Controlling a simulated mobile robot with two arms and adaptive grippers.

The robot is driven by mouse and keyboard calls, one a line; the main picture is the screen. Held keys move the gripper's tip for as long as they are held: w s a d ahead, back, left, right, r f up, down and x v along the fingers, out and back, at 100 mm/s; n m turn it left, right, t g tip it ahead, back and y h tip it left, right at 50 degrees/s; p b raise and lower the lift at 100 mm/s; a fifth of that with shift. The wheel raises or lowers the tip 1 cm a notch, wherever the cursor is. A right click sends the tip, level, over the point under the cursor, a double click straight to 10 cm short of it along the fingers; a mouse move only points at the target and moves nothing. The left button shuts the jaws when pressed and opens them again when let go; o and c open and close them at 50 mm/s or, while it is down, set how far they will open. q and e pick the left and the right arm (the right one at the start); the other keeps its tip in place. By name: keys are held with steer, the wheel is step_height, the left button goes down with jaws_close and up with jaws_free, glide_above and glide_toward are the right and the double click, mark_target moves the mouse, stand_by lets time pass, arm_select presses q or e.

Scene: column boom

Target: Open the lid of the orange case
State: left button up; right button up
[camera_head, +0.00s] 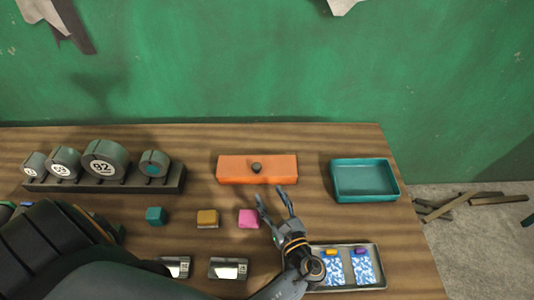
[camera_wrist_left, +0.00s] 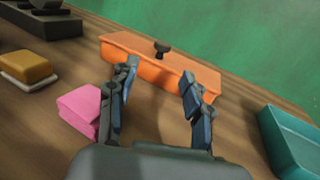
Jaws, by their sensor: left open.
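The orange case (camera_head: 230,170) stands on the wooden table near its back edge, with a small dark knob (camera_head: 256,168) on top. Its lid looks closed. In the left wrist view the orange case (camera_wrist_left: 140,50) lies ahead, beyond the fingertips, with the knob (camera_wrist_left: 161,47) near the middle. My left gripper (camera_head: 273,196) is open and empty, in front of the case and a little right of its knob. It also shows in the left wrist view (camera_wrist_left: 158,72), fingers spread and apart from the knob. My right gripper is not in view.
A pink block (camera_head: 249,218), a yellow block (camera_head: 207,217) and a teal block (camera_head: 156,215) lie in front of the case. A teal tray (camera_head: 393,190) is at right, a rack (camera_head: 60,184) of round weights at left. A metal tray (camera_head: 375,253) holds blue-and-white packets.

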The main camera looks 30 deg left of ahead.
mark_target(259, 170)
arm_select(q)
steer(key=shift+w+a, duration=0.1)
steer(key=shift+w, duration=0.35)
steer(key=b+x, duration=0.1)
steer(key=x, duration=0.9)
steer(key=shift+w+a+b, duration=0.2)
steer(key=shift+a+b, duration=0.1)
steer(key=shift+a, duration=0.05)
steer(key=shift+w+a, duration=0.25)
steer(key=shift+a, duration=0.15)
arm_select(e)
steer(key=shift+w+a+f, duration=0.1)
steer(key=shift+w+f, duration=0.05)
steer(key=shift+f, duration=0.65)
arm_select(q)
jaws_close()
